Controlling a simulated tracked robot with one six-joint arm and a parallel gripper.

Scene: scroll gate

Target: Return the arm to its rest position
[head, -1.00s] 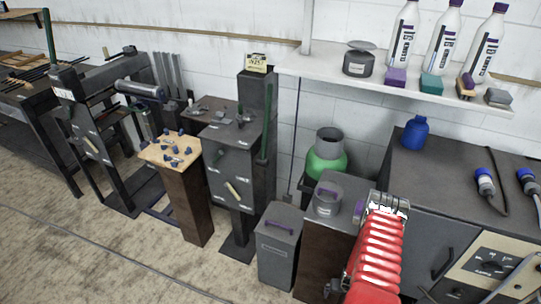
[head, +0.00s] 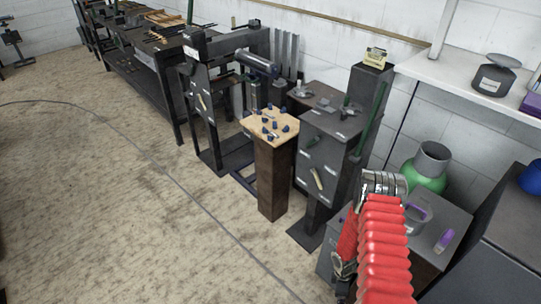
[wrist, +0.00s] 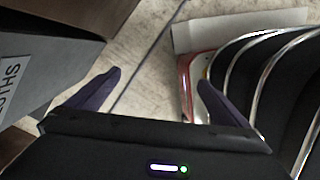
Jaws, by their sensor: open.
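My gripper (wrist: 155,95) is open in the wrist view. Its two dark purple fingers stand wide apart with nothing between them. Bare floor with a dark line shows behind them. My red ribbed arm (head: 384,250) rises at the lower right of the head view, in front of the cabinets. My gripper cannot be made out in the head view.
A grey bin with a partly visible label (wrist: 12,85) is close on the left in the wrist view. A wooden-topped pedestal (head: 272,180) and a dark grey stand (head: 325,165) are left of my arm. Open floor (head: 110,210) fills the left.

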